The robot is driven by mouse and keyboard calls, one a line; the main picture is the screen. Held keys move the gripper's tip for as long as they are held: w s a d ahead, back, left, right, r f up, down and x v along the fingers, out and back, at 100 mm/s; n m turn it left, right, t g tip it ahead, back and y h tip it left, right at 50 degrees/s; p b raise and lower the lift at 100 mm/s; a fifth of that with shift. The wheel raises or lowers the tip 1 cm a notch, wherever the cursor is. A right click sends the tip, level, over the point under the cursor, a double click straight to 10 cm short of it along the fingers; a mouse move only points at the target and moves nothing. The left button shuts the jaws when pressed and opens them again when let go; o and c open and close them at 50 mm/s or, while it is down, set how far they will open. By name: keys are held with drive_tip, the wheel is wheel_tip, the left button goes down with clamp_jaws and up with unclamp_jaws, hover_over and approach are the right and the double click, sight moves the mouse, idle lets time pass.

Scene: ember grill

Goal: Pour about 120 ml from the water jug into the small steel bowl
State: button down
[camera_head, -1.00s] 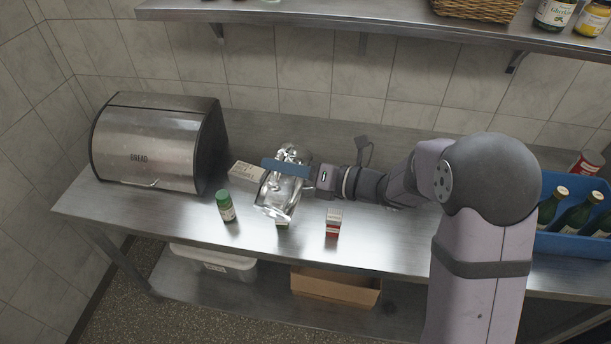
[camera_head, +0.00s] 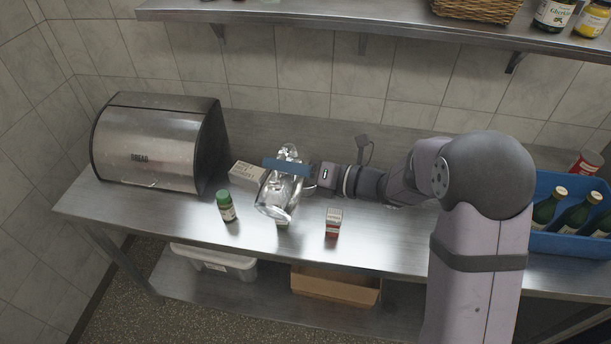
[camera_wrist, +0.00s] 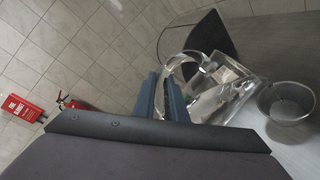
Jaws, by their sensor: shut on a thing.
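My gripper (camera_head: 288,167), with blue fingers, is shut on the clear water jug (camera_head: 276,198) and holds it tilted above the steel counter. In the wrist view the gripper (camera_wrist: 163,98) is at the jug's handle, with the clear jug (camera_wrist: 222,88) beyond the fingers. The small steel bowl (camera_wrist: 288,103) sits upright on the counter, right of the jug's body in that view. In the head view I cannot make the bowl out clearly. I cannot tell the water level in the jug or whether water is flowing.
A green-capped jar (camera_head: 226,207) and a small red-and-white box (camera_head: 333,221) stand near the front. A pale carton (camera_head: 246,174) lies left of the jug, beside the steel bread bin (camera_head: 150,145). A blue crate (camera_head: 567,243) of bottles stands at right.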

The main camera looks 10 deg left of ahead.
sight(274, 182)
drive_tip(key=shift+r, duration=0.15)
drive_tip(key=s+n+b, duration=0.1)
drive_tip(key=b, duration=0.2)
drive_tip(key=shift+s+a+n, duration=0.15)
drive_tip(key=shift+s+n, duration=0.25)
drive_tip(key=s+n+b, duration=0.1)
drive_tip(key=b, duration=0.1)
drive_tip(key=shift+a+n+t+b, duration=0.1)
drive_tip(key=shift+n+t+b, duration=0.2)
drive_tip(key=shift+t+b, duration=0.1)
drive_tip(key=shift+r, duration=0.2)
drive_tip(key=shift+s+f+n+b, duration=0.1)
drive_tip(key=shift+f+n+b, duration=0.05)
drive_tip(key=shift+n+b, duration=0.35)
drive_tip(key=shift+s+b, duration=0.1)
drive_tip(key=shift+b, duration=0.35)
